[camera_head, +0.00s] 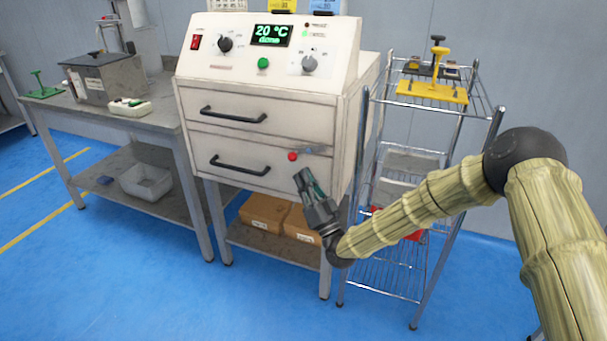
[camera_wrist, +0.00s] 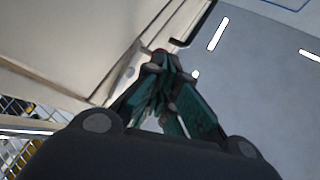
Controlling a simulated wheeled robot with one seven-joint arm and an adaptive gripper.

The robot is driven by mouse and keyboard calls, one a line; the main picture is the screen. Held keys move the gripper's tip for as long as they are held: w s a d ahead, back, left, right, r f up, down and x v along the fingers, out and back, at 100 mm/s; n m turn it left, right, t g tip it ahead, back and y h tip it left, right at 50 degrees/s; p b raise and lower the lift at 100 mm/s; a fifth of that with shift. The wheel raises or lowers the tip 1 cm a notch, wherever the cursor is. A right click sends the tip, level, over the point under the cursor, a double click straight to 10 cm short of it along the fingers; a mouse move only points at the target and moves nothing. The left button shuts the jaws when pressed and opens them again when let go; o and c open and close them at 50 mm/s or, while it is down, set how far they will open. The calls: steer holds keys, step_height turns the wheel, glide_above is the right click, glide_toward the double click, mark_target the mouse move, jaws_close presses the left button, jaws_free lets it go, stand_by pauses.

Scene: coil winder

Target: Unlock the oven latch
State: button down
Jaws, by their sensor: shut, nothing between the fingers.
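The oven (camera_head: 262,105) is a cream cabinet with a sloped control panel and two front drawers with black handles. Its display (camera_head: 271,35) reads 20 °C with a second line that looks like "done". The latch, with a red knob (camera_head: 292,156), sits at the right end of the lower drawer. My gripper (camera_head: 303,178) is shut and empty, with its tips just below and right of the knob. In the wrist view, the closed fingertips (camera_wrist: 160,60) overlap a bit of red at the knob; I cannot tell whether they touch it.
A wire rack (camera_head: 488,110) with a yellow fixture (camera_head: 432,91) stands close on the oven's right. A grey bench (camera_head: 165,113) with a lidded box (camera_head: 95,78) stands on the left. The blue floor in front is clear.

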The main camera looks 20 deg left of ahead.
steer(key=a+f+p+v, duration=0.1)
steer(key=v, duration=0.9)
steer(key=shift+s+f, duration=0.15)
steer(key=shift+f, duration=0.1)
